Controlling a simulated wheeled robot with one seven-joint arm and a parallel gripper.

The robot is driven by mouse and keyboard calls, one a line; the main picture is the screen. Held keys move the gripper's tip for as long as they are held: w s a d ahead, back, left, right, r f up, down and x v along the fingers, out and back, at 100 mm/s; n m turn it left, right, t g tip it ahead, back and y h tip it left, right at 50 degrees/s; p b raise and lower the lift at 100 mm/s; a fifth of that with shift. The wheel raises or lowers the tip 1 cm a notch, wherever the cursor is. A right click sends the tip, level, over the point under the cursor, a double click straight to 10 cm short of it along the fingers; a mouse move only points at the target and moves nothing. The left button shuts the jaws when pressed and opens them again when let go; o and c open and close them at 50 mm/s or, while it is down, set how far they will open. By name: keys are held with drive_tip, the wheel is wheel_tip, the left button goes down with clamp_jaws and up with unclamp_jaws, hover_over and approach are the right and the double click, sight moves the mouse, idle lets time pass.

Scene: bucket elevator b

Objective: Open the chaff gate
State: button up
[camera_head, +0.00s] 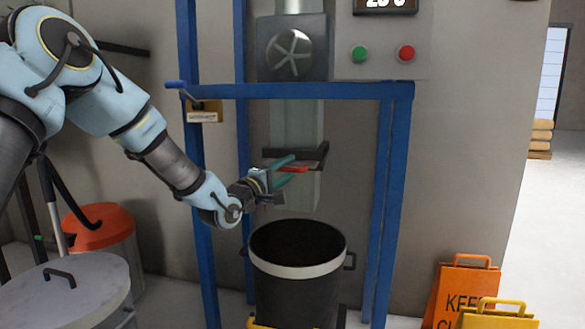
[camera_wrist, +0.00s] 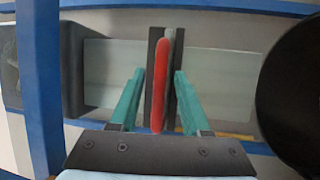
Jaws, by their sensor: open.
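The chaff gate's dark frame (camera_head: 311,151) crosses the pale vertical chute (camera_head: 296,122) above the bucket. A red handle (camera_head: 295,169) sticks out from it. In the wrist view, the long red handle (camera_wrist: 161,80) runs up the middle, beside a grey plate and dark strips (camera_wrist: 155,40). My gripper (camera_head: 284,165) is at the handle, with its teal fingers open. In the wrist view, my gripper (camera_wrist: 158,74) has one finger on each side of the handle, with visible gaps. I cannot tell how far the gate's plate is slid.
A black bucket (camera_head: 297,271) with a pale band stands below the chute. Blue frame posts (camera_head: 386,190) and a blue crossbar (camera_head: 300,91) surround the chute. A latch box (camera_head: 204,112) is on the left post.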

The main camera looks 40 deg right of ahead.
drive_tip(key=shift+x, duration=1.35)
drive_tip(key=shift+c, duration=0.3)
drive_tip(key=shift+r, duration=0.1)
clamp_jaws()
